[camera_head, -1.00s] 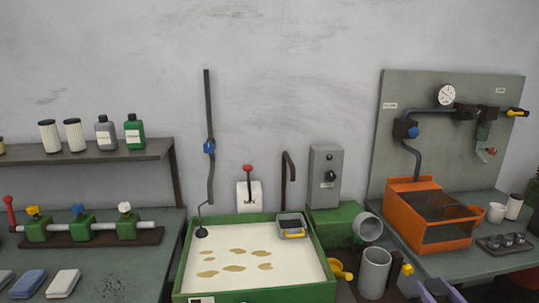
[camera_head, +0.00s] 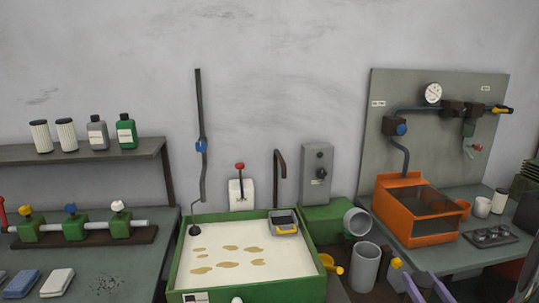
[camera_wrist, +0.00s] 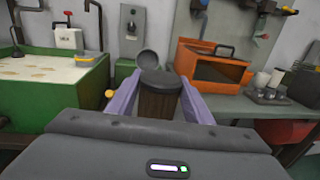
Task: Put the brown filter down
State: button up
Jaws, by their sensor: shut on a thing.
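The brown filter (camera_wrist: 158,100) is a ribbed brown cylinder with a dark grey cap. In the wrist view it stands upright between the two purple fingers of my gripper (camera_wrist: 157,88), which is shut on it. Its lower part is hidden behind my wrist. In the head view only the purple fingers of my gripper (camera_head: 428,284) show at the bottom right edge, and I cannot make out the filter there.
A green tray (camera_head: 175,277) of cream liquid stands left of my gripper. An orange box (camera_head: 400,205) is on the right bench (camera_head: 463,254). That bench has some bare top beside cups and a small dark rack (camera_head: 490,237). A grey cylinder (camera_head: 365,268) stands near my fingers.

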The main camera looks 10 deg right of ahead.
jog(key=w+a+f+n+y, duration=0.1)
jog(key=w+a+n+y, duration=0.1)
jog(key=a, duration=1.3)
jog(key=w+a+f+n+y, duration=0.1)
jog(key=w+a+y, duration=0.4)
jog(key=a, duration=1.1)
jog(key=shift+w+a+f+n+g, duration=0.2)
jog(key=shift+w+n+g, duration=0.2)
jog(key=shift+w+n, duration=0.55)
jog(key=shift+w+r, duration=0.1)
jog(key=shift+r, duration=0.05)
